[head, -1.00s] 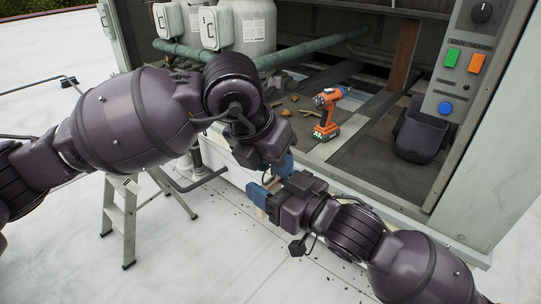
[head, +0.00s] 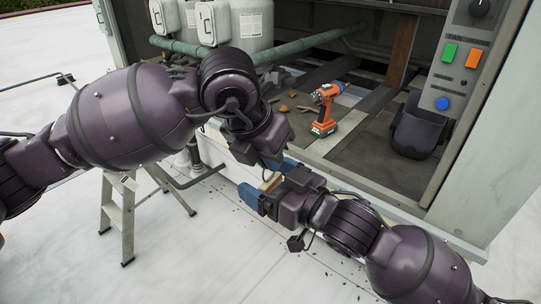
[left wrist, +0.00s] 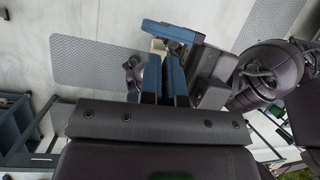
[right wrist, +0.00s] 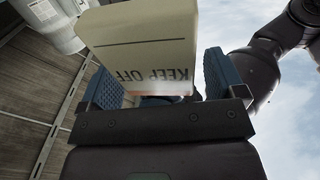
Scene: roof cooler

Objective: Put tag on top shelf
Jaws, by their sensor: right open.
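The cream tag (right wrist: 140,42) with KEEP OFF printed on it, upside down in the right wrist view, stands between the spread blue fingers of my right gripper (right wrist: 155,85). In the head view only a small cream part of the tag (head: 271,182) shows between the grippers. My right gripper (head: 270,186) is open around it. My left gripper (left wrist: 164,80) has its fingers nearly together, with the tag (left wrist: 158,45) at their tips; it appears shut on the tag's edge. The grip itself is mostly hidden. The top shelf cannot be made out clearly.
The open cooler cabinet holds an orange drill (head: 325,108), a dark bin (head: 418,127), green pipes (head: 310,48) and pale canisters (head: 250,22). A control panel (head: 458,55) is at its right. A stepladder (head: 120,215) stands on the white roof, left of the grippers.

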